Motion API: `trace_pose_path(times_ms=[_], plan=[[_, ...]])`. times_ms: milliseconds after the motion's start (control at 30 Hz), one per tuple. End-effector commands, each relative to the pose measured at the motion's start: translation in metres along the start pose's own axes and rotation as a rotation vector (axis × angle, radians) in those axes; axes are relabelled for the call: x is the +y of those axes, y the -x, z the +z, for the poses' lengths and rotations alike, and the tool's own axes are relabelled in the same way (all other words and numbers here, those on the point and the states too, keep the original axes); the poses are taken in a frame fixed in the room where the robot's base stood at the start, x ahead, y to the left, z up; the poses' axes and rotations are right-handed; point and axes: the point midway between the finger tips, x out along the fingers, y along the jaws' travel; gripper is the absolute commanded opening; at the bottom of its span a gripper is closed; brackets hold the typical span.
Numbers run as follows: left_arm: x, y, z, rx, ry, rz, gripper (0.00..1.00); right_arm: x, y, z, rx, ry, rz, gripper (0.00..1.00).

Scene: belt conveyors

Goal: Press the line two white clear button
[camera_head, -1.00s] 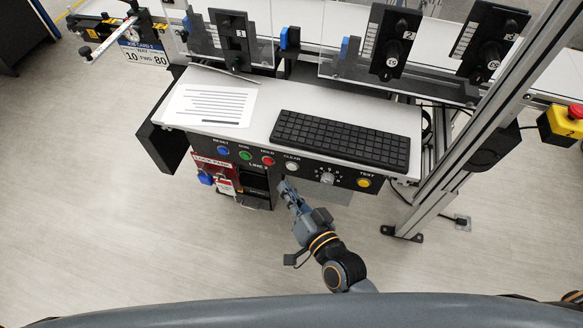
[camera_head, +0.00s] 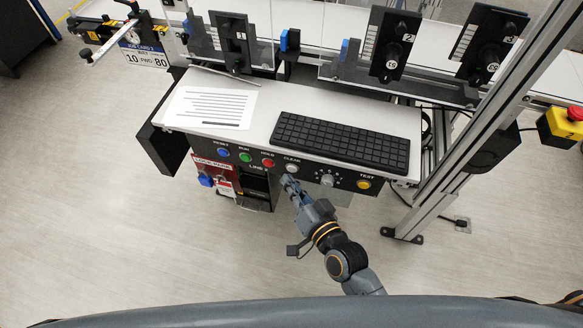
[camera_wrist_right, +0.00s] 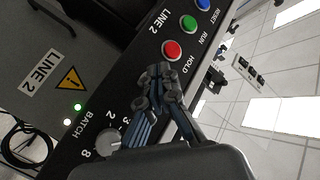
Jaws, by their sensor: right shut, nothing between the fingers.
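The white CLEAR button (camera_head: 292,168) sits on the black front panel, right of the red HOLD button (camera_head: 268,162). My right gripper (camera_head: 287,181) is shut and empty, its fingertips just below and in front of the CLEAR button. Whether they touch it I cannot tell. In the right wrist view the shut fingertips (camera_wrist_right: 158,84) lie past the red HOLD button (camera_wrist_right: 171,50), and the CLEAR button is hidden behind them. "LINE 2" is printed on the panel there.
The panel also has a blue RESET button (camera_head: 223,152), a green RUN button (camera_head: 245,156), a batch knob (camera_head: 327,180) and a yellow TEST button (camera_head: 364,184). A keyboard (camera_head: 340,142) and a paper sheet (camera_head: 212,107) lie above. A metal post (camera_head: 462,150) stands right.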

Motion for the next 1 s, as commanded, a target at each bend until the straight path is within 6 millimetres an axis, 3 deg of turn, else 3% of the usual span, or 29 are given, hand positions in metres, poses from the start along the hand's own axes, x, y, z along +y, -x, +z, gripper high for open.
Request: trace_pose_path(times_ms=[1000], plan=[[0.0002, 0.0033, -0.0004, 0.0, 0.0, 0.0, 0.0, 0.0038, -0.0057, -0.0046, 0.0, 0.001, 0.0, 0.0]])
